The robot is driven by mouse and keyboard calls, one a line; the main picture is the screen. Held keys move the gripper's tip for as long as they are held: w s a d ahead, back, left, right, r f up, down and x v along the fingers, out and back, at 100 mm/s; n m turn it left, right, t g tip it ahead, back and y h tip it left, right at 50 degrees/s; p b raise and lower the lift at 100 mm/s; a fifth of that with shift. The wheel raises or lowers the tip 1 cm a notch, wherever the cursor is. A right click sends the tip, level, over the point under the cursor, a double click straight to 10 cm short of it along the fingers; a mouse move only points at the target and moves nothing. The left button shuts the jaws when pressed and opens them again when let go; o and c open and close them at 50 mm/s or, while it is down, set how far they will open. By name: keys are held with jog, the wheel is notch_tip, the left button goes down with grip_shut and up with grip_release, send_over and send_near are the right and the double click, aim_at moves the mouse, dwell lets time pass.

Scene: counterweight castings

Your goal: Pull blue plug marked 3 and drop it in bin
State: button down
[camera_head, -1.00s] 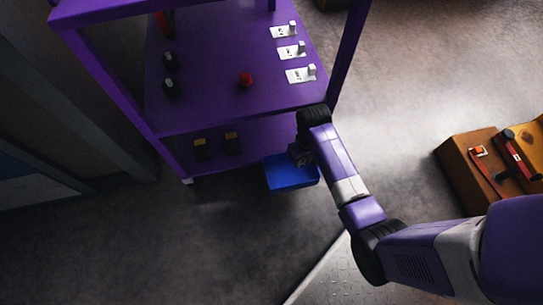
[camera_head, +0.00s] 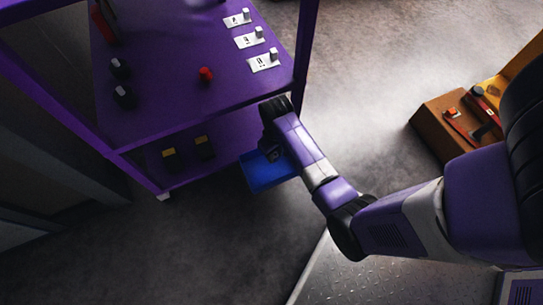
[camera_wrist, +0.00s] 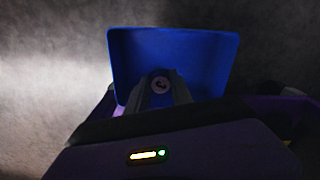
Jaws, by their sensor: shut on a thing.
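The blue bin (camera_head: 257,172) is at the lower right of the purple stand in the head view. It fills the upper middle of the wrist view (camera_wrist: 215,55). My gripper (camera_wrist: 160,90) is shut on a small plug (camera_wrist: 160,84) over the bin. In the head view my gripper (camera_head: 272,153) is dark and partly hidden by my wrist, and the plug cannot be made out there.
The purple stand (camera_head: 170,60) carries several white labels with pale pegs (camera_head: 264,62), black knobs (camera_head: 125,97) and a red knob (camera_head: 205,74). Yellow-topped dark blocks (camera_head: 204,147) sit on its lower shelf. A brown box (camera_head: 440,115) stands at right. Open floor lies between.

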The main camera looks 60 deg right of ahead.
jog(key=shift+f, duration=0.15)
jog(key=c, duration=1.1)
grip_release()
jog(key=shift+o, duration=0.2)
notch_tip(320, 180, up, 8)
jog(key=p, duration=0.4)
jog(key=shift+f, duration=0.1)
